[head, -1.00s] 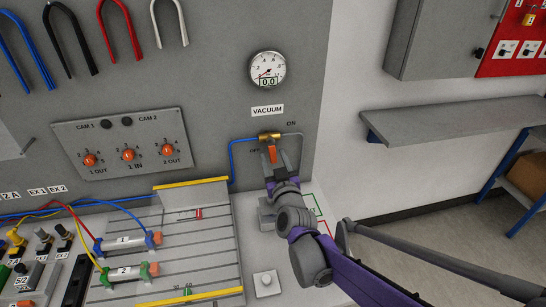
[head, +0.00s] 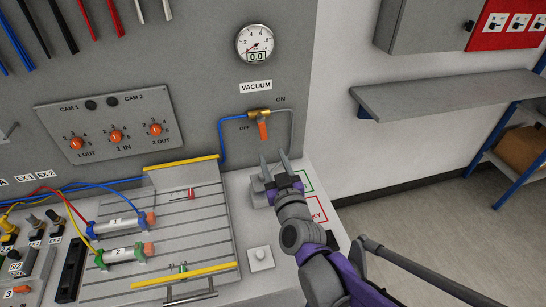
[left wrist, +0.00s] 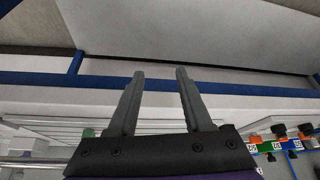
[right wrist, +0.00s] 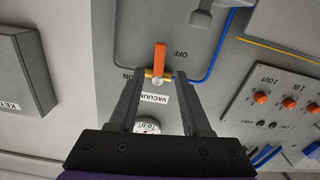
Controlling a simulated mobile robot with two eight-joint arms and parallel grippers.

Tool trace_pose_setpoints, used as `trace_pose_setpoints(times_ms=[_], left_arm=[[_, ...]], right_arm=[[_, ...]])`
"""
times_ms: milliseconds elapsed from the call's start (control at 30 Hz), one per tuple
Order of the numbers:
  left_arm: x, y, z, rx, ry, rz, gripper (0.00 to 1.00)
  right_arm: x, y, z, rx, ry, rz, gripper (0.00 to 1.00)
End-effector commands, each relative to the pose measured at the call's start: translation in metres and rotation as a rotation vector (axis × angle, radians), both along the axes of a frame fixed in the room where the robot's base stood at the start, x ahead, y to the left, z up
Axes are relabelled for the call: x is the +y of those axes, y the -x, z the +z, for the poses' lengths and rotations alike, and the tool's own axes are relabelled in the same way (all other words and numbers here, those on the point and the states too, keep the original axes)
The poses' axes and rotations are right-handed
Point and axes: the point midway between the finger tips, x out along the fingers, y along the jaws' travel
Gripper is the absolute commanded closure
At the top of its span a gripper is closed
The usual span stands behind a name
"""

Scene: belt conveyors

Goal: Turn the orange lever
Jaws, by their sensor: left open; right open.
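The orange lever (head: 263,130) hangs roughly downward from a brass valve (head: 259,113) on the grey panel, below the VACUUM label (head: 256,86). OFF is printed to its left and ON to its upper right. My right gripper (head: 274,156) is open and empty, below the lever and apart from it. In the right wrist view the lever (right wrist: 160,57) shows upside down, beyond the gap between the open fingers. My left gripper (left wrist: 160,74) shows only in its own wrist view, open and empty, at the bench's front edge.
The gauge (head: 254,42) above reads 0.0. Blue tubing (head: 220,150) runs left of the valve. A slotted plate (head: 185,220) with cylinders lies at left on the bench. A shelf (head: 440,97) stands out from the wall at right.

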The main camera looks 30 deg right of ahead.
Motion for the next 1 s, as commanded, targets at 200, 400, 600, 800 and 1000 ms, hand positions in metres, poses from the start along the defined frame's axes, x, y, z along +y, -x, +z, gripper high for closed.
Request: trace_pose_setpoints(times_ms=[200, 400, 600, 800, 1000], left_arm=[[0.000, -0.001, 0.006, -0.002, 0.000, 0.000, 0.50], [0.000, -0.003, 0.017, -0.006, 0.000, 0.000, 0.50], [0.000, -0.006, 0.027, -0.011, 0.000, 0.000, 0.50], [0.000, -0.007, 0.033, -0.014, 0.000, 0.000, 0.50], [0.000, -0.008, 0.035, -0.015, 0.000, 0.000, 0.50]], right_arm=[[-0.032, -0.017, -0.029, 0.119, -0.221, -0.004, 0.94], [-0.078, -0.033, -0.064, 0.279, -0.758, 0.052, 1.00], [-0.114, -0.026, -0.043, 0.318, -1.264, 0.232, 1.00], [-0.143, 0.002, -0.001, 0.311, -1.533, 0.446, 1.00], [-0.150, 0.014, 0.015, 0.313, -1.600, 0.536, 1.00]])
